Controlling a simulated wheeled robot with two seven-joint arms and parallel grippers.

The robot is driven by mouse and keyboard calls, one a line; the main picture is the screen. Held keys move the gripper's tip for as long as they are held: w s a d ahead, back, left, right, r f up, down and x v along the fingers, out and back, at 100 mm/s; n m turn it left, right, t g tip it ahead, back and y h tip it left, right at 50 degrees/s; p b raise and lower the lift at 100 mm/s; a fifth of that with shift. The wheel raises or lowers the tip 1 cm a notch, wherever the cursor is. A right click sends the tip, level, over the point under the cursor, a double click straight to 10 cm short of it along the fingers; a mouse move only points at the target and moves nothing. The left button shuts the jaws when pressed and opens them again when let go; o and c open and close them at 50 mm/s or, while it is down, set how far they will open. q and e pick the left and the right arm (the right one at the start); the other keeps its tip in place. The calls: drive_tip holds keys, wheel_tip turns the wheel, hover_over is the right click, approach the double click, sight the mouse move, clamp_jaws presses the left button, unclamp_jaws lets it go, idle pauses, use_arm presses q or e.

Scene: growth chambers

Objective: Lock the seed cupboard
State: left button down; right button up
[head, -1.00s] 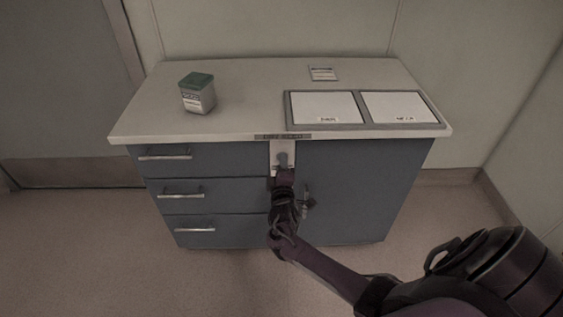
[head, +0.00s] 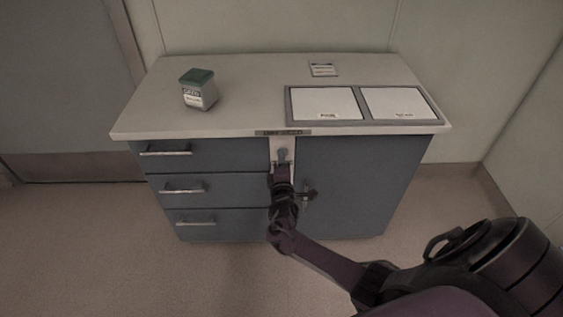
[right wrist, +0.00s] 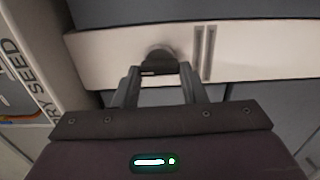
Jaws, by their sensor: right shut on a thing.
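The seed cupboard is a blue-grey cabinet (head: 350,185) with a pale top, drawers on the left and a door on the right. A pale lock plate (head: 291,143) runs upright between drawers and door, below a "dry seed" label (head: 283,132). My right gripper (head: 282,167) is at the knob. In the right wrist view my right gripper (right wrist: 158,72) has its fingers on both sides of the dark knob (right wrist: 158,57), shut on it; the plate (right wrist: 260,47) lies behind. My left gripper is out of view.
A dark handle (head: 309,193) projects from the door, just right of my right gripper. The floor in front is clear.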

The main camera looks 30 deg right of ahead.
drive_tip(key=o, duration=1)
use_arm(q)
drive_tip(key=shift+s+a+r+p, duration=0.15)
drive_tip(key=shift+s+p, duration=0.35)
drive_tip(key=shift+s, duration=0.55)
use_arm(e)
drive_tip(key=v, duration=0.7)
drive_tip(key=shift+s+a, duration=0.2)
drive_tip(key=shift+s, duration=0.15)
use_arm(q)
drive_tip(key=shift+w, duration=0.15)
